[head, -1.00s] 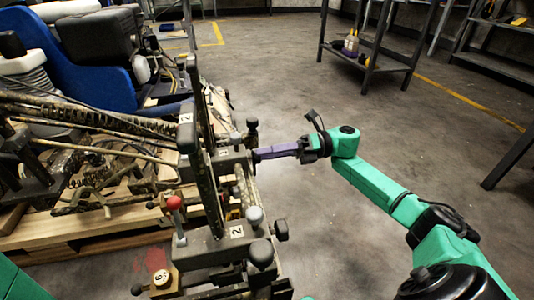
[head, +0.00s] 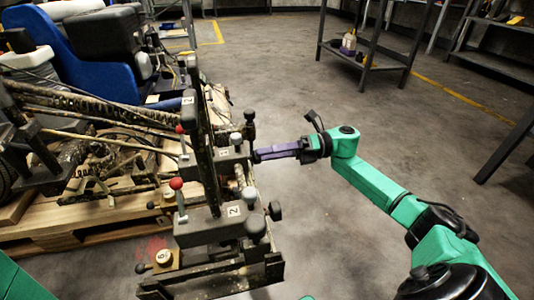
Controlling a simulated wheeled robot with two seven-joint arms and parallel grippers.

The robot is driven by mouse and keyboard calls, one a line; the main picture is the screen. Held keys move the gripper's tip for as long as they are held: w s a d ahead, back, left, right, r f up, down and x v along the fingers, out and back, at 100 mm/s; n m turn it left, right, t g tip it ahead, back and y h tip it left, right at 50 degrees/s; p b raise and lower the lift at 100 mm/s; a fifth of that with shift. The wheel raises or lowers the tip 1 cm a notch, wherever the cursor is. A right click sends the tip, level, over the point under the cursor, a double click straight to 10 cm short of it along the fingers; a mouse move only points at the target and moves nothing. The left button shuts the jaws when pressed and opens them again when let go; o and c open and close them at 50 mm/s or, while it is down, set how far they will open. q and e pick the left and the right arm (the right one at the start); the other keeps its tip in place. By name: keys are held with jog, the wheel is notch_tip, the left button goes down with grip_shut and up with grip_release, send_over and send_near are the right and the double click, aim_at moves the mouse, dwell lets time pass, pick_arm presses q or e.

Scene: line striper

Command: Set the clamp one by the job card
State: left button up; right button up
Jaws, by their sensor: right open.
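A dark metal clamp frame stands at centre left, with grey blocks along it. The near block (head: 205,228) carries a label that looks like 2, a red-knobbed lever (head: 177,183) and grey knobs. The middle block (head: 232,168) has a small label I cannot read surely, and a second red knob (head: 180,128) near it. I cannot make out a label 1 or a job card. My right gripper (head: 258,155), with purple fingers, is open at the right side of the middle block; I cannot tell whether it touches. My left gripper is not in view.
A wooden pallet (head: 60,235) with dirty rods and hoses lies left, near a blue-and-black machine (head: 75,60). A shelf (head: 380,68) with bottles stands behind; the floor (head: 310,220) right of the frame is clear.

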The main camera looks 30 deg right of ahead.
jog(key=shift+d, duration=0.1)
jog(key=p+v, duration=0.2)
jog(key=v, duration=1.2)
jog(key=shift+d, duration=0.2)
jog(key=shift+s, duration=0.1)
